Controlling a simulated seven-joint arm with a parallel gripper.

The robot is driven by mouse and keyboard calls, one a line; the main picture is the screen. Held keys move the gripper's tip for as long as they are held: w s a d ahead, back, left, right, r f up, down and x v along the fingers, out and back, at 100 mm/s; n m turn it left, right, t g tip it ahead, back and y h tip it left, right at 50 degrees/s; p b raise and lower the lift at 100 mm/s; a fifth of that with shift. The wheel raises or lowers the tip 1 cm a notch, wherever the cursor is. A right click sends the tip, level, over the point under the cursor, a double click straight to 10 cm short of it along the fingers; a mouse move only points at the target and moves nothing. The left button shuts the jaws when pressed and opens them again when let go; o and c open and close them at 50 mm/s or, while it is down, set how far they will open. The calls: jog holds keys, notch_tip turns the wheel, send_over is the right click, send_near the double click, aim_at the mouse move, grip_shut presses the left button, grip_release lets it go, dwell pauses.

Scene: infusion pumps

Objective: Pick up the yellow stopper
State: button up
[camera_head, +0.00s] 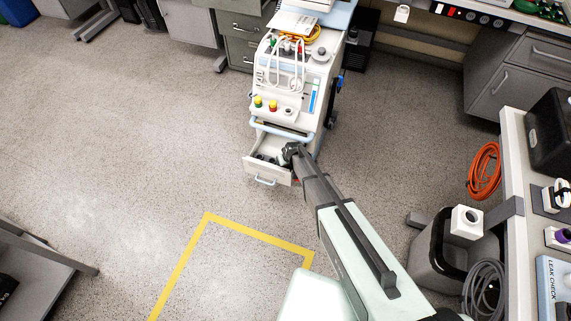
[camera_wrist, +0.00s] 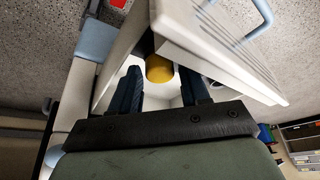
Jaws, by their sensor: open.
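A yellow stopper (camera_wrist: 159,68) shows in the wrist view inside the open white drawer (camera_wrist: 215,45), with a dark part beside its upper left. My gripper (camera_wrist: 160,84) is open. Its two dark fingers reach into the drawer, one on each side of the stopper in the picture. I cannot tell whether they touch it. In the head view my gripper (camera_head: 291,152) is at the right side of the open drawer (camera_head: 266,174) of a white cart. The stopper cannot be made out in the drawer there.
The cart (camera_head: 300,131) carries a yellow-topped piece (camera_head: 258,101) and a red-topped piece (camera_head: 273,105) on its front shelf, with white hoses above. A blue handle bar (camera_head: 282,130) runs just over the drawer. A bench (camera_head: 516,170) stands at the right. Floor left of the cart is clear.

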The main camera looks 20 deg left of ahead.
grip_shut()
dwell(0.3)
notch_tip(320, 180, up, 10)
dwell(0.8)
